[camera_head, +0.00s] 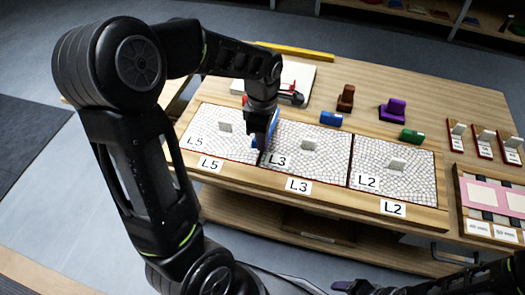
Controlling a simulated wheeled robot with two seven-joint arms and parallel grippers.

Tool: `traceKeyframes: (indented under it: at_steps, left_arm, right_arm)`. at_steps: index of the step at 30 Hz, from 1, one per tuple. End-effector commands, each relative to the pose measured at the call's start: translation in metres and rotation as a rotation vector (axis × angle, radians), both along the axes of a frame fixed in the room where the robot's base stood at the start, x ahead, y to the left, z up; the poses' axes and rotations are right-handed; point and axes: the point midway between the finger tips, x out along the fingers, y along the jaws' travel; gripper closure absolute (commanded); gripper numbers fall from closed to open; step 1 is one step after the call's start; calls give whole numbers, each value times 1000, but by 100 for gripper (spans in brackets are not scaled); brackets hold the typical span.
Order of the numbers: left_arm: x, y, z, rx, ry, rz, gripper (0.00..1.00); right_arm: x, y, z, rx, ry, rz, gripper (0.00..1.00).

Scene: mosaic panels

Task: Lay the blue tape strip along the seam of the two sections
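Three white mosaic sections lie in a row on the wooden table: L5 (207,127), L3 (325,143) and L2 (410,165). A dark seam (350,165) shows between L3 and L2. My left gripper (260,140) is over the seam between L5 and L3, pointing down, and hides much of that seam. The blue tape strip (274,126) shows on both sides of its fingers, roughly in line with the seam. The fingers look shut on it. I cannot tell whether the strip touches the panels. My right gripper (350,287) is at the bottom edge, away from the panels, its fingers unclear.
Behind the panels stand a blue block (331,118), a green block (411,136), a brown piece (345,98) and a purple piece (393,110). Each section has a small upright grey tab. A pink-and-white board (484,192) and several small stands (482,143) are at the right. A yellow bar (300,51) lies at the back.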

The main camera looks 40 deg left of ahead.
Motion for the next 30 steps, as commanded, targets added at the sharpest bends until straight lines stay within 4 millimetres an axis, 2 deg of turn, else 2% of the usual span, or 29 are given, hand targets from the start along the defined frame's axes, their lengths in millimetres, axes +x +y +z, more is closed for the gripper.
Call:
traceKeyframes:
  at_steps: [9, 19, 29, 30]
  left_arm:
    - [-1, 0, -47, 0, 4, 1, 100]
    - [0, 0, -49, 0, 1, 0, 100]
    - [-1, 0, -59, -1, 2, 0, 100]
    - [-1, 0, -58, -1, 2, 0, 93]
  right_arm:
    - [0, 0, -14, 0, 0, -1, 29]
    - [0, 0, -13, 0, 0, -1, 29]
    - [0, 0, -21, 0, 1, -2, 29]
    - [0, 0, -20, 0, 1, -2, 29]
